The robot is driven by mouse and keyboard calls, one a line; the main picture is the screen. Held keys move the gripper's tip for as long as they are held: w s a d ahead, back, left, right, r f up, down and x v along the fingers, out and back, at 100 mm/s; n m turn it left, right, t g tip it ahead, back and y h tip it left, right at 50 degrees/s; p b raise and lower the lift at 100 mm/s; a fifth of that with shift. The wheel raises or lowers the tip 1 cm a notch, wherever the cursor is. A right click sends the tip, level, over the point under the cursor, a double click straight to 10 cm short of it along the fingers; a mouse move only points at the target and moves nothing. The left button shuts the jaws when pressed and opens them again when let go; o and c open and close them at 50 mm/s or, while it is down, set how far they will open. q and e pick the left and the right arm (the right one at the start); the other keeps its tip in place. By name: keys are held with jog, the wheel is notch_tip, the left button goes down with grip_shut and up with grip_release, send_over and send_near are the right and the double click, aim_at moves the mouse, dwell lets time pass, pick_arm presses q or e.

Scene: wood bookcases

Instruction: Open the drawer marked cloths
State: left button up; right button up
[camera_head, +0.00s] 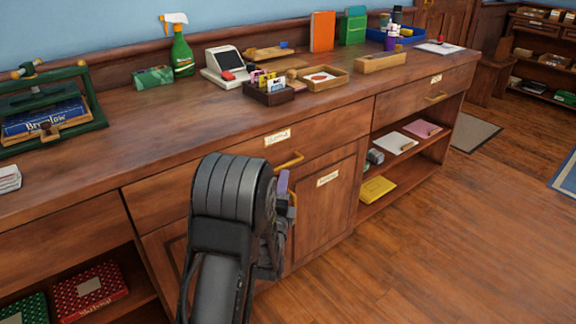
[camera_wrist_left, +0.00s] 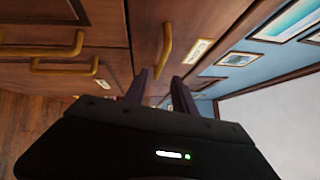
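A wide wooden drawer (camera_head: 225,162) under the counter has a pale label (camera_head: 277,136) and a brass handle (camera_head: 290,160). The label's writing is too small to read surely. My left gripper (camera_head: 286,186) is just below this handle, in front of the cabinet; my own arm hides part of the drawer and door. In the left wrist view its two fingers (camera_wrist_left: 161,88) stand apart with nothing held. A brass handle (camera_wrist_left: 166,46) lies just beyond the fingertips, near a label (camera_wrist_left: 197,51); I cannot tell whether they touch. My right gripper is out of view.
Below is a cabinet door (camera_head: 324,213) with a label and handle. Another labelled drawer (camera_head: 410,99) is at the right, above open shelves (camera_head: 388,192). The countertop holds a spray bottle (camera_head: 181,52), a card reader and several trays.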

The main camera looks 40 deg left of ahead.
aim_at(286, 165)
pick_arm(q)
jog(key=shift+b+x, duration=0.3)
jog(key=shift+x, duration=3.6)
jog(key=shift+c, duration=0.5)
grip_shut()
